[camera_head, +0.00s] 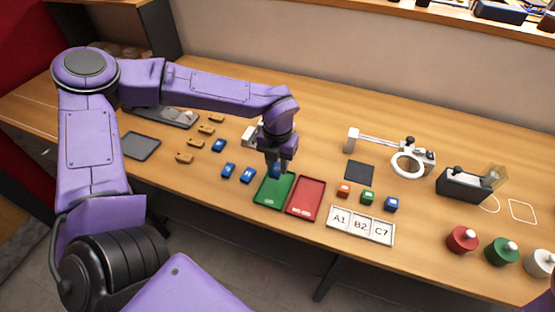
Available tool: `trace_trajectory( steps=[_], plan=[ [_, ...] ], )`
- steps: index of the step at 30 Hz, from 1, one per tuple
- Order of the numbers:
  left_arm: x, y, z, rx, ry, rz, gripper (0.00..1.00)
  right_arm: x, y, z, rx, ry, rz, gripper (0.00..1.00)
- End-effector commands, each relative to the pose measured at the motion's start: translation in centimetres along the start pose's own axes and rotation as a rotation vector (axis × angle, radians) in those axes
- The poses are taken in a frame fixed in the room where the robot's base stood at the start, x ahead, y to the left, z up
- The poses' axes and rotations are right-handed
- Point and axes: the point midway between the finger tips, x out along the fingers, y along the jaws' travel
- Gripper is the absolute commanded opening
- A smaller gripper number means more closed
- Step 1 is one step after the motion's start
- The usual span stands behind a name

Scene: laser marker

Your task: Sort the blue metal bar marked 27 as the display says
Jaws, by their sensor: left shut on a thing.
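My left gripper (277,160) is shut on a blue metal bar (276,170), held over the back end of the green tray (268,201). The fingers hide part of the bar, and its number is too small to read. I cannot tell if it touches the tray. The red tray (306,213) is just right of the green one and looks empty. Several other blue bars (228,170) lie left of the trays. No display text is readable. My right gripper is not in view.
Several tan bars (184,157) lie further left, near a dark pad (141,146). Right of the trays are small coloured cubes (367,197), a card marked A1, B2, C7 (360,226), a ring magnifier (408,164) and several round knobbed pieces (462,240).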

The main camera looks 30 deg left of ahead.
Motion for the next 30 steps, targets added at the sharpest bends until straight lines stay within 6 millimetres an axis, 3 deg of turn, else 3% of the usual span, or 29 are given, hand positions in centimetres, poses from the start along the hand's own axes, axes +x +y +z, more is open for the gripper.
trace_trajectory(
  steps=[14, 30],
  plan=[
    [4.3, 0.0, 0.0, -0.009, 0.000, -0.001, 0.00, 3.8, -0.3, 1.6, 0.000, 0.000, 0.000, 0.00],
    [5.0, 0.0, 0.0, -0.008, -0.001, -0.001, 0.00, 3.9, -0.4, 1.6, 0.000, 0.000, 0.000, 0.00]
  ],
)
